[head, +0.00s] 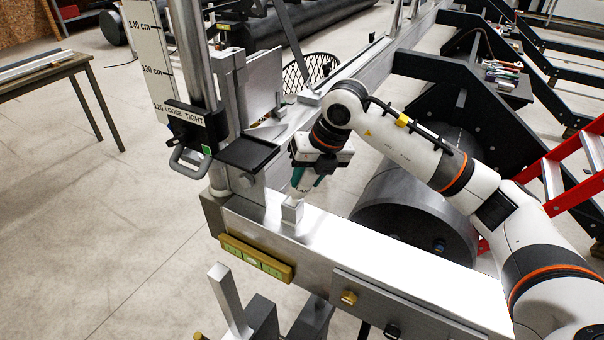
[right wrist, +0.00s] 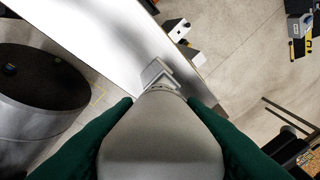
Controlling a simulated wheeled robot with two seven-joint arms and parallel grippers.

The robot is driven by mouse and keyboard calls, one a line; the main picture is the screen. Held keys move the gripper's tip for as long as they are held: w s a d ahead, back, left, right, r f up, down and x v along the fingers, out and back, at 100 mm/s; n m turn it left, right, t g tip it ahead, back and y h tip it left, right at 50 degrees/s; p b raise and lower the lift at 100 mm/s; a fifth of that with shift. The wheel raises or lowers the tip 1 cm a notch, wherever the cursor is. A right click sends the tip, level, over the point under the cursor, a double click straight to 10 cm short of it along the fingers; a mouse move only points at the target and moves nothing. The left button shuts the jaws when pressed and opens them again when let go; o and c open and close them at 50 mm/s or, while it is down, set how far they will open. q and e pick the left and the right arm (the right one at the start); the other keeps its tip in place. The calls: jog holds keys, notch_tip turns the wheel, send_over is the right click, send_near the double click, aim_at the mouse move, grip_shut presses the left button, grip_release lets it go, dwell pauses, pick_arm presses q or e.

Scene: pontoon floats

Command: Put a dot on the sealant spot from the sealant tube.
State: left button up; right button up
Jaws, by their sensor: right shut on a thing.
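My right gripper (head: 305,180) is above the pale metal beam (head: 375,255) in the head view, pointing down. Its green fingers are shut on the grey sealant tube (right wrist: 160,135), which fills the lower middle of the right wrist view. Only a little of the tube shows below the fingers in the head view. The tube's narrow end points at a small metal angle piece (head: 291,211) on the beam, which also shows in the right wrist view (right wrist: 157,73). I cannot tell whether they touch. I cannot make out the sealant spot. My left gripper is not in view.
An upright post with a centimetre scale (head: 150,55) and a LOOSE/TIGHT handle (head: 187,160) stands left of the gripper. A yellow level (head: 255,257) is on the beam's front side. A dark float drum (head: 415,220) lies behind the beam. A red ladder (head: 570,170) is at right.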

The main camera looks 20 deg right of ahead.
jog(key=shift+s+d+b, duration=0.3)
jog(key=shift+s+d, duration=0.5)
jog(key=shift+s, duration=0.2)
jog(key=shift+w+a, duration=0.55)
jog(key=shift+w, duration=0.1)
jog(key=shift+w+a, duration=0.65)
jog(key=shift+w, duration=0.2)
jog(key=shift+w+a, duration=0.6)
jog(key=shift+w, duration=0.25)
jog(key=shift+s+r, duration=0.1)
jog(key=shift+r, duration=0.3)
jog(key=shift+r+p, duration=1.7)
jog(key=shift+r, duration=1)
